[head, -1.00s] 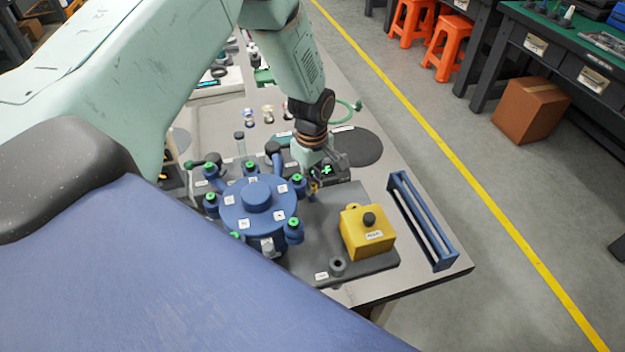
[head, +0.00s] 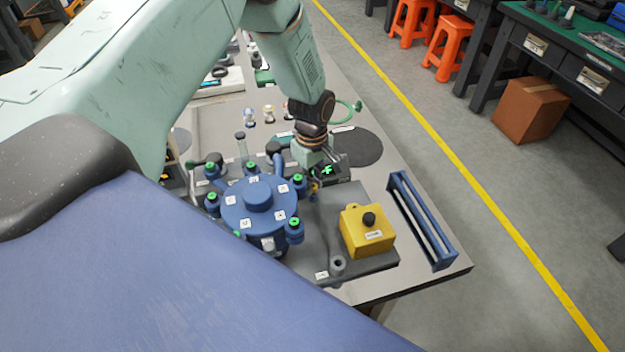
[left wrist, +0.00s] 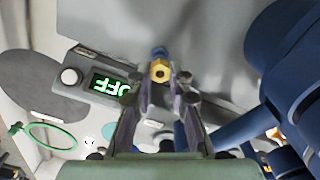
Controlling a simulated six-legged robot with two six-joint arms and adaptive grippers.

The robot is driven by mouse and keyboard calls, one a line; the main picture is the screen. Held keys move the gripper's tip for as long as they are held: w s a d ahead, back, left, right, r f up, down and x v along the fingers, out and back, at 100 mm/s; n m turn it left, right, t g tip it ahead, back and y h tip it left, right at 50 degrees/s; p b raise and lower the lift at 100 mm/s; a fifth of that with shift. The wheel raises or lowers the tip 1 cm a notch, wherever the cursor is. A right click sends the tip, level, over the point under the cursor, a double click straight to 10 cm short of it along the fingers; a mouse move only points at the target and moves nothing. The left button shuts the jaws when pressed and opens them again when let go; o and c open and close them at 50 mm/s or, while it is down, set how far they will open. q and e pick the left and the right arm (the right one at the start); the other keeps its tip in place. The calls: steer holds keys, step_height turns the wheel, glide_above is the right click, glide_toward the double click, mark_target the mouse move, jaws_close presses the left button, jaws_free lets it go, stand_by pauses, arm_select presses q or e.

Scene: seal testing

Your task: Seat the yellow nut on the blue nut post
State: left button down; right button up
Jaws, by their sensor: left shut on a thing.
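The yellow nut (left wrist: 160,71) is small, brass-yellow and has a dark hole facing the left wrist camera. My left gripper (left wrist: 161,84) is shut on it, with the nut at the fingertips. In the head view the left gripper (head: 316,180) points down beside the blue drum, with the nut (head: 313,187) small at its tip. A blue tip, apparently the blue nut post (left wrist: 159,52), shows just beyond the nut in the wrist view. I cannot tell whether nut and post touch or only line up. My right gripper is not in view.
The blue drum (head: 257,197) with green-topped ports stands left of the gripper. A yellow button box (head: 366,232) and a blue rack (head: 422,222) are to the right. A green ring (left wrist: 44,138) lies on the table.

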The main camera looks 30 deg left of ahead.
arm_select(q)
steer(key=shift+f, duration=0.35)
steer(key=c, duration=1.1)
jaws_free()
steer(key=shift+c, duration=0.2)
steer(key=shift+r+p, duration=2.45)
steer(key=shift+r, duration=0.1)
